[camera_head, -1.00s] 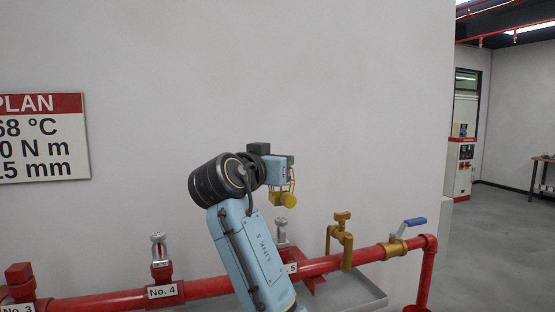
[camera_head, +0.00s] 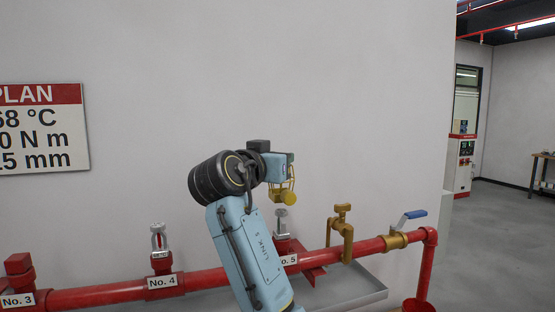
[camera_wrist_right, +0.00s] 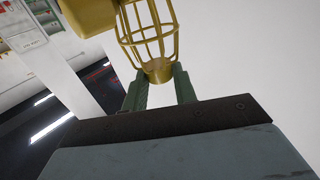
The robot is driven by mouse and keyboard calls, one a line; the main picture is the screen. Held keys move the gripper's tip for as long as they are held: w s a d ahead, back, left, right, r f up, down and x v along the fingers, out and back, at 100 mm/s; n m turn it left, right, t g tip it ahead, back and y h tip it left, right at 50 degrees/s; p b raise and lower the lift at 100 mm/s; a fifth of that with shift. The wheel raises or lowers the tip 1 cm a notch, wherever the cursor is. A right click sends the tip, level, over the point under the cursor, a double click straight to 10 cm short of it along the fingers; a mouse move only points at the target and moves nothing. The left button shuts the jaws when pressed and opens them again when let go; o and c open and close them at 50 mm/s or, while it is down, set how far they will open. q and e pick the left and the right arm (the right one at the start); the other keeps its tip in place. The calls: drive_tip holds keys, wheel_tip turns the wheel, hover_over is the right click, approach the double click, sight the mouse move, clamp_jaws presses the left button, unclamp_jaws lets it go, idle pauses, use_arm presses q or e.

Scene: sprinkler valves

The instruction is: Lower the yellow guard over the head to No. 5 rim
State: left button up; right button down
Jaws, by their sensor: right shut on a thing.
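The yellow wire guard (camera_head: 279,195) hangs from my right gripper (camera_head: 286,183) in the head view. The right wrist view shows the gripper's fingers (camera_wrist_right: 160,90) shut on the end of the guard's cage (camera_wrist_right: 148,35). The grey sprinkler head of No. 5 (camera_head: 282,221) stands upright on the red pipe, just below the guard. In the picture the guard's lower end is close above the head's top; I cannot tell whether they line up in depth. The No. 5 label (camera_head: 289,260) is partly covered by my right arm. My left gripper is out of view.
The red pipe (camera_head: 335,254) carries a No. 4 head (camera_head: 159,238) at left, and a brass fitting (camera_head: 341,232) and a blue-handled valve (camera_head: 398,239) at right. A grey tray (camera_head: 345,289) lies below the pipe.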

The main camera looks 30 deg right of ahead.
sight(275, 202)
drive_tip(key=shift+f, duration=0.15)
drive_tip(key=shift+f+b, duration=0.35)
drive_tip(key=shift+b, duration=0.05)
drive_tip(key=shift+f+b, duration=3.15)
drive_tip(key=shift+f, duration=0.95)
drive_tip(key=c, duration=1)
unclamp_jaws()
drive_tip(key=shift+c, duration=0.2)
drive_tip(key=b+v, duration=0.1)
drive_tip(key=v, duration=0.7)
